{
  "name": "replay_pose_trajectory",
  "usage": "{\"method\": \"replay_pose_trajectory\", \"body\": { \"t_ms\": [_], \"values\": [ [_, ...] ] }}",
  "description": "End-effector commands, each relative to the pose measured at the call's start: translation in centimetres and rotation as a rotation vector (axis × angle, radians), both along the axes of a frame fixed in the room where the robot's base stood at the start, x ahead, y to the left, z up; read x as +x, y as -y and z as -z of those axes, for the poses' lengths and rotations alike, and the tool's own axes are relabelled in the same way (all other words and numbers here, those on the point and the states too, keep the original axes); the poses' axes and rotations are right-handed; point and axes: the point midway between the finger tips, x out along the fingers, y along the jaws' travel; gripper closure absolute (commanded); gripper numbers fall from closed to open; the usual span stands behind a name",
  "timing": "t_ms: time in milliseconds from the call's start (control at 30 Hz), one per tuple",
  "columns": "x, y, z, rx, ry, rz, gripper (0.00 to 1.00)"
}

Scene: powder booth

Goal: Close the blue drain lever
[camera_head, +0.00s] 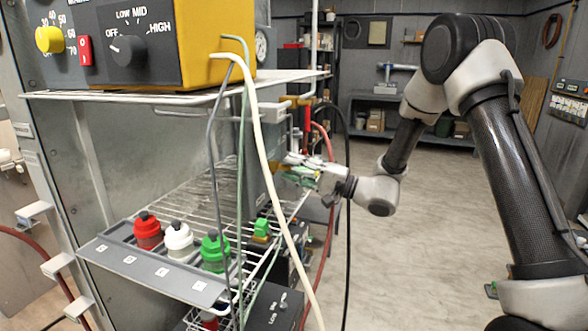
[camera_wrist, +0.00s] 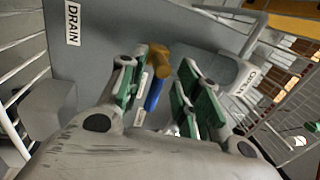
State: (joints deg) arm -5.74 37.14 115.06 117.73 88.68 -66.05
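The blue drain lever (camera_wrist: 154,94) shows in the wrist view, hanging from a brass valve body (camera_wrist: 158,58) in front of a grey panel marked DRAIN (camera_wrist: 72,25). My gripper (camera_wrist: 162,92) is open, its green-padded fingers to the left and right of the lever in the picture. I cannot tell whether either finger touches the lever. In the head view my gripper (camera_head: 298,170) reaches in at the right side of the wire rack; the blue lever cannot be made out there.
A wire shelf (camera_head: 195,195) and a tray with red (camera_head: 147,231), white (camera_head: 178,238) and green (camera_head: 214,252) capped bottles are left of my gripper. A cream hose (camera_head: 262,150) hangs in front of the rack. The floor (camera_head: 410,230) beyond is clear.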

Motion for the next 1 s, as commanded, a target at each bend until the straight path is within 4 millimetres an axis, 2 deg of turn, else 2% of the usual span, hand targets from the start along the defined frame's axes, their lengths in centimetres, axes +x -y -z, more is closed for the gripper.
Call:
{"method": "replay_pose_trajectory", "body": {
  "t_ms": [167,400,600,733,1000],
  "values": [
    [-0.7,2.3,0.5,-0.001,-0.003,0.005,0.67],
    [-2.4,7.4,1.6,0.000,-0.001,0.006,0.67],
    [-3.5,10.2,2.2,0.001,0.000,0.003,0.67],
    [-3.8,10.9,2.3,0.001,0.001,0.002,0.67],
    [-3.9,10.9,2.3,0.001,0.001,0.001,0.67]
  ]
}}
